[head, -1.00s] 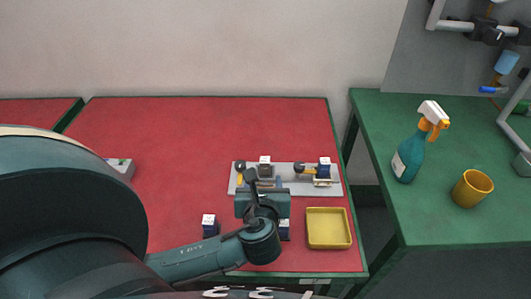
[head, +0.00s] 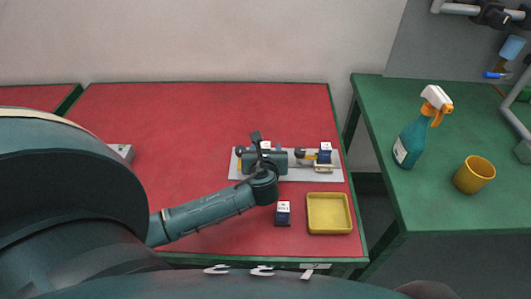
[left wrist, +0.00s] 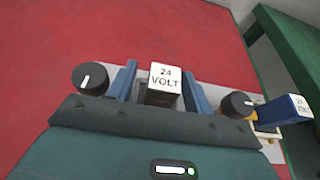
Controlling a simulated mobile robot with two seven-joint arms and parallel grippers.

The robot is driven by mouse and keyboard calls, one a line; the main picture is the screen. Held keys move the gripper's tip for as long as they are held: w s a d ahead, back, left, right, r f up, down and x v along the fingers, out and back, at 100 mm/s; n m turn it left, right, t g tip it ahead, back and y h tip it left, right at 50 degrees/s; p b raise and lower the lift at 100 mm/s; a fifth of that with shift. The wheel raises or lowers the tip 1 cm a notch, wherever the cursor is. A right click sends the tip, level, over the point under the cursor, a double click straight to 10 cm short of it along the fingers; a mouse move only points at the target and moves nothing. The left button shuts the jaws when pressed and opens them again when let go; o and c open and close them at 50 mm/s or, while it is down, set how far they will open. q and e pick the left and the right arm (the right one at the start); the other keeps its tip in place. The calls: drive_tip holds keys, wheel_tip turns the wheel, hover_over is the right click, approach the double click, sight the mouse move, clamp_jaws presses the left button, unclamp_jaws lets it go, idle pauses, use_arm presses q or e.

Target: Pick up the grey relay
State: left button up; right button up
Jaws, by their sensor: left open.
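The grey relay (left wrist: 164,86), with a white top marked 24 VOLT, stands on the pale mounting plate (head: 238,165). In the left wrist view it sits between the two blue fingers of my left gripper (left wrist: 160,88), which is open. A gap shows on each side of the relay. In the head view my left gripper (head: 264,150) is over the plate and hides most of the relay; only its white top shows. My right gripper is not in view.
A blue relay (head: 325,155) stands on the plate's right part. Another blue relay (head: 283,216) stands on the red table beside a yellow tray (head: 312,228). Black knobs (left wrist: 88,77) flank the grey relay. A green table (head: 400,205) at right bears a spray bottle (head: 411,141) and yellow cup (head: 472,178).

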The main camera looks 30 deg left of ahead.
use_arm(q)
drive_tip(key=shift+w+a+f, duration=0.2)
drive_tip(key=shift+w, duration=0.1)
drive_tip(key=shift+c, duration=0.2)
drive_tip(key=c, duration=1.1)
